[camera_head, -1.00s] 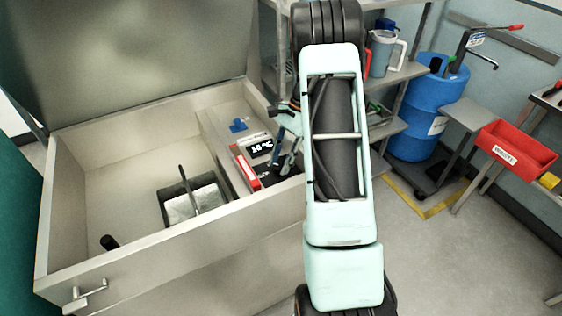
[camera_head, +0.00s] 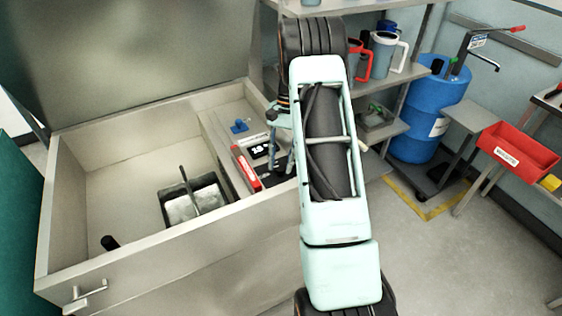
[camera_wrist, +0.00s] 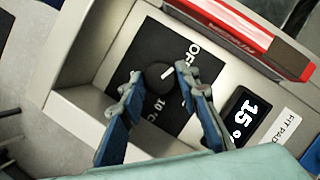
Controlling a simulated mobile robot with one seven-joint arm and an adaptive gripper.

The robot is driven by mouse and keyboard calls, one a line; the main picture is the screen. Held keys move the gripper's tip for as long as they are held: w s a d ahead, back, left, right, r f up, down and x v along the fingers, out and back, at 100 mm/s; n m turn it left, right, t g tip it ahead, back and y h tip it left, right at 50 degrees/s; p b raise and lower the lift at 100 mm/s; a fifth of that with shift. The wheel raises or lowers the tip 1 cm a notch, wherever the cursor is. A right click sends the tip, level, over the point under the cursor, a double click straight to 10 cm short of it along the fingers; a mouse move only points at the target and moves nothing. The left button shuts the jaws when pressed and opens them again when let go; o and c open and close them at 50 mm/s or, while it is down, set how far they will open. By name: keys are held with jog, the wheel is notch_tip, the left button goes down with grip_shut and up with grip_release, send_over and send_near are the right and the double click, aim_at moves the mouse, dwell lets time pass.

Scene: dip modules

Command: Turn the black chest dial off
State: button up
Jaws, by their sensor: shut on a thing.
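The black dial (camera_wrist: 159,75) is a round knob with a white pointer line. It sits on a black plate (camera_wrist: 130,66) with "OFF" and "10 °C" marks, set in the chest's side panel. My gripper (camera_wrist: 158,80) is over the plate in the wrist view, with one finger on each side of the dial, shut on it. The pointer slants between the marks. In the head view my gripper (camera_head: 283,145) reaches down to the chest (camera_head: 125,125) from the right, and my arm hides the dial.
A digital display (camera_wrist: 243,115) reading about 15 and a red-and-white box (camera_wrist: 245,40) lie close to the dial. The chest lid (camera_head: 130,50) stands open. A black bin (camera_head: 193,203) is inside. Shelves with jugs (camera_head: 384,54) and a blue drum (camera_head: 432,110) stand right.

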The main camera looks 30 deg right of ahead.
dwell(0.3)
jog(key=o, duration=1.1)
jog(key=shift+o, duration=0.2)
jog(key=v, duration=1.2)
